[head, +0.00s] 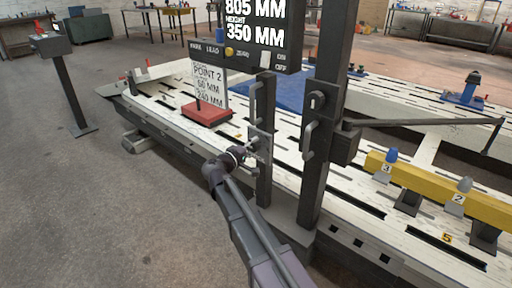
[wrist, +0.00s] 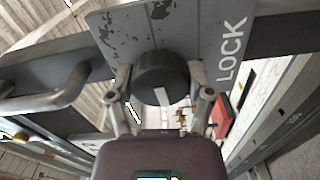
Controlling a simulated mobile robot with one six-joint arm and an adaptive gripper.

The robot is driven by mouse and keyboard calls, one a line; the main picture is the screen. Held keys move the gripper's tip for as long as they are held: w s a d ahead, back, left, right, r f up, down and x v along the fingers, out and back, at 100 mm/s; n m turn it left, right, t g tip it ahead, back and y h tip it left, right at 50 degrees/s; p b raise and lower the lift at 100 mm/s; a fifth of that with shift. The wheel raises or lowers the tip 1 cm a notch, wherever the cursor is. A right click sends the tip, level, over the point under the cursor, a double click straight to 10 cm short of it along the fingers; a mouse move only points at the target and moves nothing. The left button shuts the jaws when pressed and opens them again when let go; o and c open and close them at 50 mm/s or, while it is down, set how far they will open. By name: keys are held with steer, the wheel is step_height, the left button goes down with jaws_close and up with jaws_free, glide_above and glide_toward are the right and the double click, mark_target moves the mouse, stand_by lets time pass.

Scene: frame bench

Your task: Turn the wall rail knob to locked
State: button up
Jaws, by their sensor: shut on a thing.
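The wall rail knob (wrist: 158,72) is a dark round knob on a worn grey plate (wrist: 205,30) in the wrist view. A white mark on the knob points down toward my gripper in that picture. The word LOCK is printed on the plate to the right of the knob. My gripper (wrist: 161,80) has one finger on each side of the knob and is shut on it. In the head view my gripper (head: 246,151) is at the dark upright post (head: 264,150); the knob is too small and covered to make out there.
A grey bar handle (wrist: 50,98) stands out to the left of the plate in the wrist view. In the head view a second, thicker post (head: 322,130) with a handle stands to the right. A red block (head: 207,113) lies on the slotted bench (head: 165,97) behind.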

steer(key=shift+s+a+f+m, duration=0.1)
steer(key=shift+s+m, duration=0.05)
steer(key=shift+m, duration=0.25)
steer(key=o, duration=1.1)
steer(key=shift+c, duration=0.2)
steer(key=shift+o, duration=0.4)
steer(key=v, duration=1.2)
